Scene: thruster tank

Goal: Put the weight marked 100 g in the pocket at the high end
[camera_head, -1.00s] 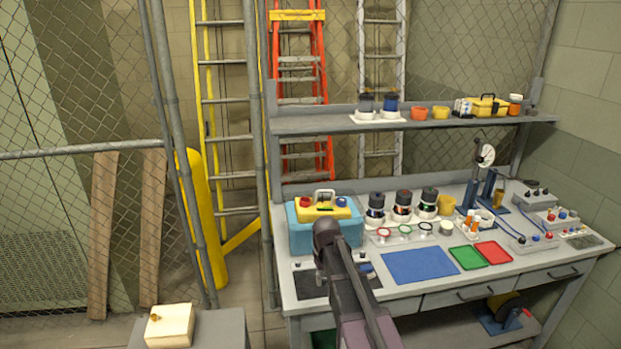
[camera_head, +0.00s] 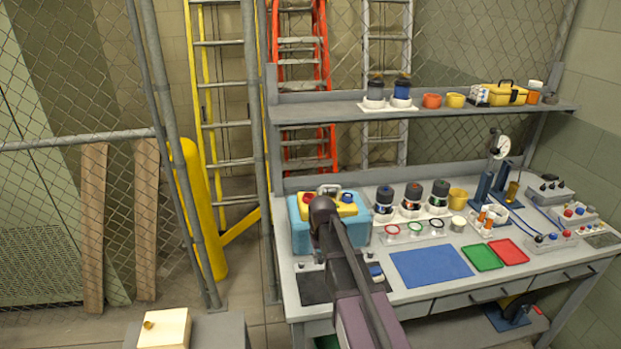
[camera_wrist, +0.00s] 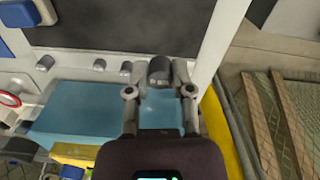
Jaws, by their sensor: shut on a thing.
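My gripper (camera_wrist: 160,82) is shut on a small dark grey cylindrical weight (camera_wrist: 159,67) in the wrist view. Its mark cannot be read. The held weight is above the bench, between a black panel (camera_wrist: 120,25) and a light blue tank (camera_wrist: 85,110). Smaller grey weights (camera_wrist: 98,66) stand in a row along the panel's edge. In the head view the blue tank (camera_head: 302,236) stands on the bench's left end with a yellow unit on top. My arm hides part of it, and my fingers are not visible there. I cannot make out a pocket at a high end.
The grey bench (camera_head: 430,302) also holds a blue mat (camera_head: 431,266), green tray (camera_head: 482,257), red tray (camera_head: 508,251) and several dark jars (camera_head: 411,200). A shelf (camera_head: 420,112) is above. A yellow post (camera_head: 204,215) and mesh fence are left of the bench.

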